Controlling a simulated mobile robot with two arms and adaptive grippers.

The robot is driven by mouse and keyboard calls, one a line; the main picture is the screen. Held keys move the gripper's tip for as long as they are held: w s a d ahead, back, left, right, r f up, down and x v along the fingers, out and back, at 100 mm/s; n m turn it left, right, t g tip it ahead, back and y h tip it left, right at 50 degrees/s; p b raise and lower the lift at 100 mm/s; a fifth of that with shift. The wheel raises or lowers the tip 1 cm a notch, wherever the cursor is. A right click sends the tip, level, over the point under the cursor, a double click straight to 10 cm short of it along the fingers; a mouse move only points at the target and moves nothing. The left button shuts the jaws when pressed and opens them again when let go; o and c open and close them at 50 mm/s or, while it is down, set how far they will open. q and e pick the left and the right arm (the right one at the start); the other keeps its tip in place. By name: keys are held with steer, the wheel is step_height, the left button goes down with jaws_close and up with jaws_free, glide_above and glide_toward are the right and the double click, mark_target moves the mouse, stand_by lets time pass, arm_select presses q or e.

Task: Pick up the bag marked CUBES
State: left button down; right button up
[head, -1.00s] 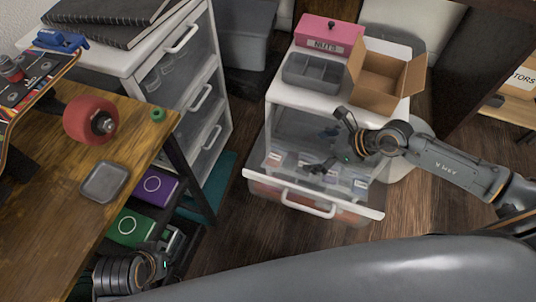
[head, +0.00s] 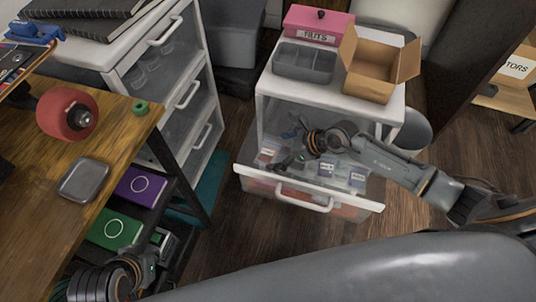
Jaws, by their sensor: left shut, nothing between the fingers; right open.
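Several small clear bags with printed labels lie in the open bottom drawer (head: 258,188) of the white drawer unit. The labels are too small to read, so I cannot tell which bag is marked CUBES. A bag with a pale label (head: 268,154) lies at the left, one with a blue-edged label (head: 326,169) in the middle and another labelled bag (head: 357,177) at the right. My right gripper (head: 287,146) is open over the left part of the drawer, partly hiding the bags. My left gripper (head: 146,268) is shut and empty at the lower left, beside the shelf under the workbench.
Floor is clear between.

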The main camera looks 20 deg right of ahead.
steer(key=shift+x, duration=0.85)
arm_select(q)
steer(key=w, duration=0.1)
steer(key=w+t, duration=0.1)
steer(key=r, duration=0.1)
steer(key=shift+w+d+t, duration=0.3)
steer(key=shift+w+d, duration=0.1)
arm_select(e)
steer(key=c, duration=1.1)
steer(key=shift+r, duration=0.1)
